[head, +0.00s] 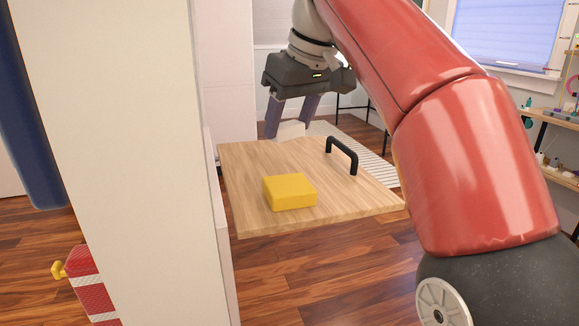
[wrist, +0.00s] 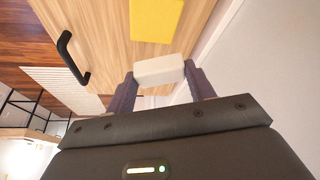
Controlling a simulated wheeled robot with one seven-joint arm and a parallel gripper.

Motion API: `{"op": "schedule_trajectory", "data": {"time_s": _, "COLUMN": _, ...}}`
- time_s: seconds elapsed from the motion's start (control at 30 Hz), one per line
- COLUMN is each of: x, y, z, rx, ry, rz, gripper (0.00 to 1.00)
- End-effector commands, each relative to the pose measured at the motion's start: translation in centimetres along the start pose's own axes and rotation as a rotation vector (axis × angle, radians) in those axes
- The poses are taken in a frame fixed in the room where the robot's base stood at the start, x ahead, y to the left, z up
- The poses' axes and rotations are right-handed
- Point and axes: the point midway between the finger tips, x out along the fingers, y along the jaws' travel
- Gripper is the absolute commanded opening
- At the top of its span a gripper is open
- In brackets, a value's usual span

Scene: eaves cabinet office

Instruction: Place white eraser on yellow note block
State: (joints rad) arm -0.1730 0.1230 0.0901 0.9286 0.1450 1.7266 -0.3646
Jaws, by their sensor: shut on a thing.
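The yellow note block (head: 290,191) lies on the wooden board (head: 240,215), near its front edge. The block also shows at the top of the wrist view (wrist: 156,18). The white eraser (head: 290,130) is at the far end of the board, between the fingers of my gripper (head: 291,128). In the wrist view the eraser (wrist: 159,70) sits between both fingertips, and my gripper (wrist: 160,80) is shut on it. The eraser and the note block are apart, with bare wood between them. I cannot tell whether the eraser touches the board.
A black handle (head: 342,155) stands up from the right part of the board. A tall pale panel (head: 120,140) borders the board on the left. A red and white case (head: 95,290) is on the floor at lower left. A shelf (head: 560,120) stands far right.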

Motion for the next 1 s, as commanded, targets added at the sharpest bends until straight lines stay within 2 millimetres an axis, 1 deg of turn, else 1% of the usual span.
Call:
{"op": "schedule_trajectory", "data": {"time_s": 0.07, "x": 1.2, "y": 0.0, "z": 0.7, "rx": 0.002, "ry": -0.002, "rz": 0.000, "gripper": 0.32}}
{"op": "schedule_trajectory", "data": {"time_s": 0.1, "x": 2.1, "y": 0.0, "z": 1.0, "rx": 0.002, "ry": -0.003, "rz": 0.000, "gripper": 0.32}}
{"op": "schedule_trajectory", "data": {"time_s": 0.13, "x": 2.6, "y": 0.0, "z": 1.2, "rx": 0.002, "ry": -0.002, "rz": 0.000, "gripper": 0.32}}
{"op": "schedule_trajectory", "data": {"time_s": 0.33, "x": 4.2, "y": 0.0, "z": 1.8, "rx": 0.001, "ry": -0.001, "rz": 0.000, "gripper": 0.32}}
{"op": "schedule_trajectory", "data": {"time_s": 0.5, "x": 6.7, "y": 0.0, "z": 2.9, "rx": 0.002, "ry": -0.002, "rz": 0.000, "gripper": 0.32}}
{"op": "schedule_trajectory", "data": {"time_s": 0.57, "x": 7.3, "y": 0.0, "z": 3.1, "rx": 0.002, "ry": -0.001, "rz": 0.000, "gripper": 0.32}}
{"op": "schedule_trajectory", "data": {"time_s": 0.63, "x": 7.6, "y": 0.0, "z": 3.2, "rx": 0.002, "ry": 0.000, "rz": 0.001, "gripper": 0.32}}
{"op": "schedule_trajectory", "data": {"time_s": 0.97, "x": 7.8, "y": 0.0, "z": 3.3, "rx": 0.001, "ry": 0.000, "rz": 0.001, "gripper": 0.32}}
{"op": "schedule_trajectory", "data": {"time_s": 1.0, "x": 7.7, "y": 0.0, "z": 3.2, "rx": 0.001, "ry": 0.000, "rz": 0.001, "gripper": 0.57}}
